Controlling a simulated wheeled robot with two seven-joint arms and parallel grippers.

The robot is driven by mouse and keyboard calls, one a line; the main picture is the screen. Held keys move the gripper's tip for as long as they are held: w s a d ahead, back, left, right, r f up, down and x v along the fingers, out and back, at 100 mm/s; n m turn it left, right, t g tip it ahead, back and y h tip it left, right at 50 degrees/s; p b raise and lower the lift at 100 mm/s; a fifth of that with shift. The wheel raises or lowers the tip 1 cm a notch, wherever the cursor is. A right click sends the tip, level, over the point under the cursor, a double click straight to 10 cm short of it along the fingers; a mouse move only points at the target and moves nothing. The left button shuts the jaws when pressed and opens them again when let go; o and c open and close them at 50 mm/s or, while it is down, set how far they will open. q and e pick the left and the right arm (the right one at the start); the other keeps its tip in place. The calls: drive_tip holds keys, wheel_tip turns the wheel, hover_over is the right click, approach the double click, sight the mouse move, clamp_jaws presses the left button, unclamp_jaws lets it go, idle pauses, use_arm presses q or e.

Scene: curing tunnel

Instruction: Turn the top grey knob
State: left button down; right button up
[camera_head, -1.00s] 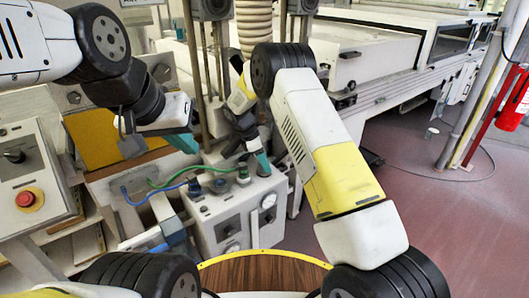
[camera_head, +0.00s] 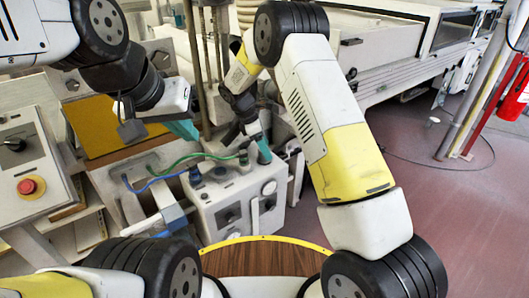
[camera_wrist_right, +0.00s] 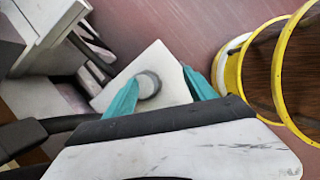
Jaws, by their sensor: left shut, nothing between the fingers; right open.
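The white control box (camera_head: 207,199) stands at the middle of the head view, with dials and gauges on its front. The grey knob (camera_wrist_right: 148,84) rises from the box's pale top face (camera_wrist_right: 170,66) in the right wrist view. My right gripper (camera_wrist_right: 163,94) is open, with one teal finger on each side of the knob in that view; I cannot tell whether they touch it. In the head view the right gripper (camera_head: 264,150) is over the box's top right, and the knob is not clearly seen there. My left gripper (camera_head: 184,129) is shut and empty, behind and left of the box.
Green (camera_head: 205,156) and blue (camera_head: 160,180) hoses run to fittings on the box top. A panel with a red button (camera_head: 30,186) stands at left. A round wooden table with a yellow rim (camera_head: 265,240) is in front. Open floor (camera_head: 440,210) lies at right.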

drive_tip(key=s+r, duration=0.1)
drive_tip(key=s, duration=1.1)
drive_tip(key=shift+s, duration=0.2)
drive_tip(key=shift+r, duration=0.1)
